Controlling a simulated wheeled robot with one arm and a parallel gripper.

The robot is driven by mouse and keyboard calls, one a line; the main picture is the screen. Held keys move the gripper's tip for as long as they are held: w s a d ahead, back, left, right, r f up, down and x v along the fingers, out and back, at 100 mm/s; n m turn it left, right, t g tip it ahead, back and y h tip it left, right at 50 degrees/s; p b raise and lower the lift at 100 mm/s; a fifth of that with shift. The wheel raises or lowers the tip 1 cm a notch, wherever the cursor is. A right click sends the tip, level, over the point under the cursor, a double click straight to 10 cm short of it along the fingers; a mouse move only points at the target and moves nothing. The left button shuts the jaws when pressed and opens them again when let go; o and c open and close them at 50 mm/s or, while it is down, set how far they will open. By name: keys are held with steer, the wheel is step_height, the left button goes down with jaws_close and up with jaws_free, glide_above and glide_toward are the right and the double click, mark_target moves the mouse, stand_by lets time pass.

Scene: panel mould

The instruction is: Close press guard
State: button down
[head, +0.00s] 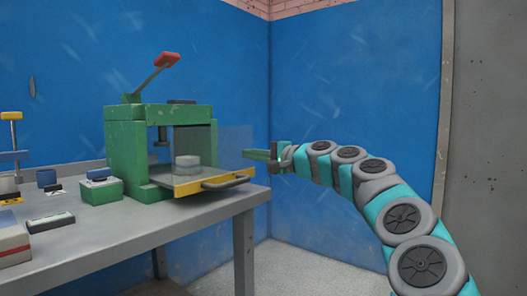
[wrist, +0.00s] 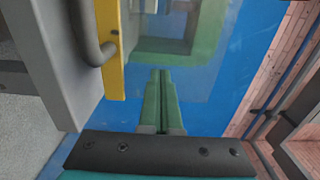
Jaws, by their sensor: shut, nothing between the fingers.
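The green press (head: 125,150) stands on the bench, with a round pale block (head: 187,162) inside its opening. Its guard is a clear panel (head: 233,145) with a yellow bottom rail (head: 190,187) and a dark bar handle (head: 226,183). The panel reaches out past the press's right side, so it looks at least partly open. In the wrist view the yellow rail (wrist: 112,55) and handle (wrist: 84,35) are left of my fingers. My gripper (head: 246,155) is shut and empty, just right of the panel's edge; the wrist view shows its fingertips (wrist: 160,72) together. Contact with the panel cannot be told.
The grey bench (head: 150,222) ends at a corner just below the guard. A green box (head: 102,190), a dark flat block (head: 50,221) and other small items lie at left. Blue walls (head: 350,80) close off the back and right. The floor right of the bench is clear.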

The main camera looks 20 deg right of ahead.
steer(key=p+x, duration=0.4)
steer(key=x, duration=0.9)
steer(key=shift+p, duration=0.3)
steer(key=shift+w+a, duration=0.2)
steer(key=shift+w+r, duration=0.1)
steer(key=shift+r, duration=0.1)
steer(key=shift+a+f, duration=0.1)
steer(key=shift+a, duration=0.05)
steer(key=shift+f, duration=0.1)
